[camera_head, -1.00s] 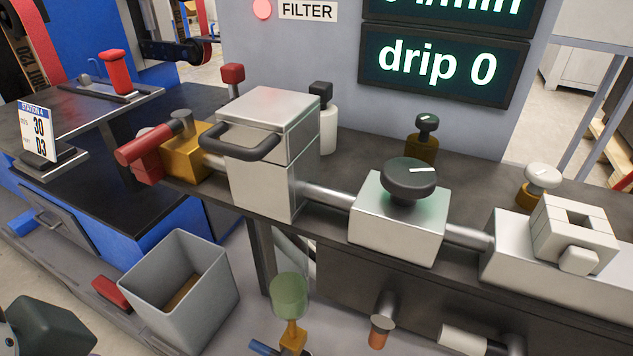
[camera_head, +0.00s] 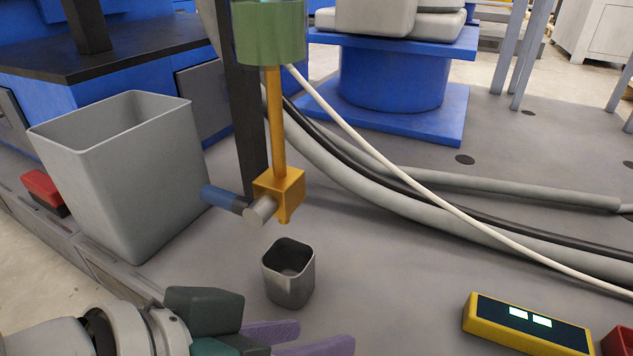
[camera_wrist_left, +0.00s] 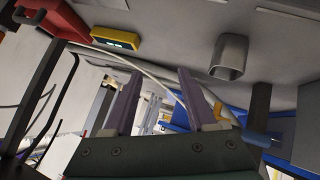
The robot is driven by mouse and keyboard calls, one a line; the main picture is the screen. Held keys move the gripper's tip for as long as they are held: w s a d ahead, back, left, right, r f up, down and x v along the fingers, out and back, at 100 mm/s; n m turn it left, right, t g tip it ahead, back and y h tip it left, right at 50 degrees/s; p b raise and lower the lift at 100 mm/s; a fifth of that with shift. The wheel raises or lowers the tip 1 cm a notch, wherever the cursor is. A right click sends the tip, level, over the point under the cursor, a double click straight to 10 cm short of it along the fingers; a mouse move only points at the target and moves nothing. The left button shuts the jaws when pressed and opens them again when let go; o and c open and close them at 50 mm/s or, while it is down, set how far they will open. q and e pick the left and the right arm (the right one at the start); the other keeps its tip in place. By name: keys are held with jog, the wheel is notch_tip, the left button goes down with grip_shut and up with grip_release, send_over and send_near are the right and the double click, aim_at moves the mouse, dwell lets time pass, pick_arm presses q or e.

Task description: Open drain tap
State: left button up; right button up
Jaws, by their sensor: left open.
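The drain tap (camera_head: 280,188) is a brass block under a brass pipe that hangs from a green cylinder (camera_head: 270,32). Its handle (camera_head: 222,197), with a blue grip, sticks out to the left, roughly level. A blue piece that looks like this handle shows at the right of the left wrist view (camera_wrist_left: 258,139). A grey metal cup (camera_head: 289,277) stands below the tap; it also shows in the left wrist view (camera_wrist_left: 229,57). My left gripper (camera_head: 312,338), with purple fingers, is open and empty, in front of the cup and apart from the tap. My right gripper is out of view.
A large grey bin (camera_head: 125,170) stands left of the tap, close to the handle's end. A dark post (camera_head: 243,120) rises behind the tap. Hoses (camera_head: 400,195) run to the right. A yellow display box (camera_head: 525,322) lies at the lower right. The floor between cup and box is clear.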

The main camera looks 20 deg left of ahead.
pick_arm(q)
jog(key=w+d+n+t+h+b, duration=0.1)
jog(key=w+d+n+t, duration=0.3)
jog(key=w+t, duration=0.15)
jog(key=n+y, duration=1.8)
jog(key=n, duration=0.5)
send_near(225, 199)
jog(key=w+a+f, duration=0.1)
jog(key=f, duration=0.1)
jog(key=shift+t, duration=0.45)
jog(key=b+x, duration=0.1)
jog(key=x, duration=0.2)
jog(key=b+x, duration=0.2)
jog(key=x, duration=0.1)
jog(key=b+x, duration=0.1)
jog(key=x, duration=0.3)
jog(key=shift+s+r, duration=0.15)
jog(key=shift+r, duration=0.1)
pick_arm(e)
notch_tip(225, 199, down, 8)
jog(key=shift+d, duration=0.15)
pick_arm(q)
grip_shut()
